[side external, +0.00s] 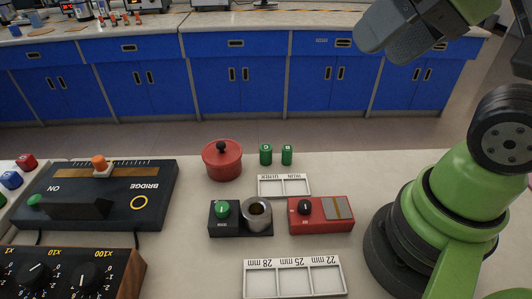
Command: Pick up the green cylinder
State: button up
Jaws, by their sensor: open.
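Two small green cylinders stand upright side by side at the back of the table: the left cylinder (265,155) and the right cylinder (287,156). They are slightly apart, just behind a small white two-compartment tray (284,195). Each has a pale mark on top. My gripper (381,50) appears as a grey end piece at the top right, cut by the upper edge. It is high above the table, right of the cylinders and well apart from them. Nothing is visible in it. The gap between its fingers is hard to see.
A red lidded pot (222,163) stands left of the cylinders. In front are a black box with a metal cup (257,215), a red box (321,217) and a white three-compartment tray (293,278). A black bridge box (70,213) is left. Table right of the cylinders is clear.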

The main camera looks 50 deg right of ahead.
jog(key=n+g+h, duration=0.2)
jog(key=n+g, duration=0.5)
jog(key=n, duration=0.5)
send_over(266, 147)
jog(key=f, duration=2.4)
jog(key=shift+s, duration=0.25)
jog(key=f, duration=0.5)
jog(key=shift+w+f, duration=0.2)
jog(key=shift+f, duration=0.1)
jog(key=shift+c, duration=0.2)
jog(key=c, duration=1)
